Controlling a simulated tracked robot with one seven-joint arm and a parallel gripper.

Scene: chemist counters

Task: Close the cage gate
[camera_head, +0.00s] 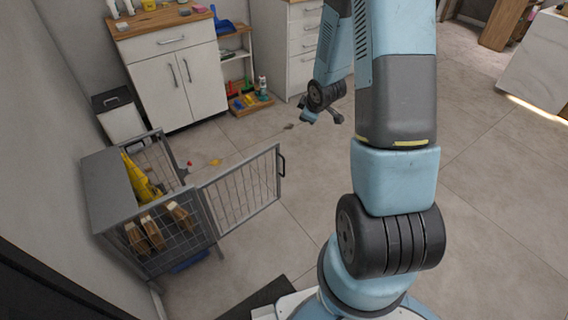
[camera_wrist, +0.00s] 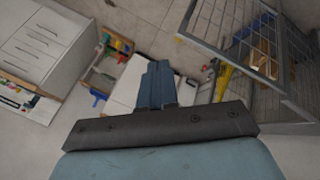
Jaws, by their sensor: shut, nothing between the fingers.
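The cage (camera_head: 105,190) stands at the left against the wall, a grey frame with wire mesh sides and a solid grey top. Its gate (camera_head: 242,190) is open and swung out to the right, with a dark handle (camera_head: 282,162) at its free edge. A yellow item and several brown-and-white items are inside the cage. In the wrist view the gate (camera_wrist: 232,28) and cage (camera_wrist: 292,106) show at the upper right. My gripper (camera_head: 322,114) is in the air beyond the gate, right of its free edge and apart from it. My gripper also shows in the wrist view (camera_wrist: 157,82), its fingers together and empty.
A white cabinet with a wooden top (camera_head: 180,85) stands behind the cage, beside a bin (camera_head: 120,117) and a low shelf with bottles (camera_head: 250,103). White drawers (camera_head: 300,45) stand farther right. Small things lie on the floor behind the gate. The floor at right is clear.

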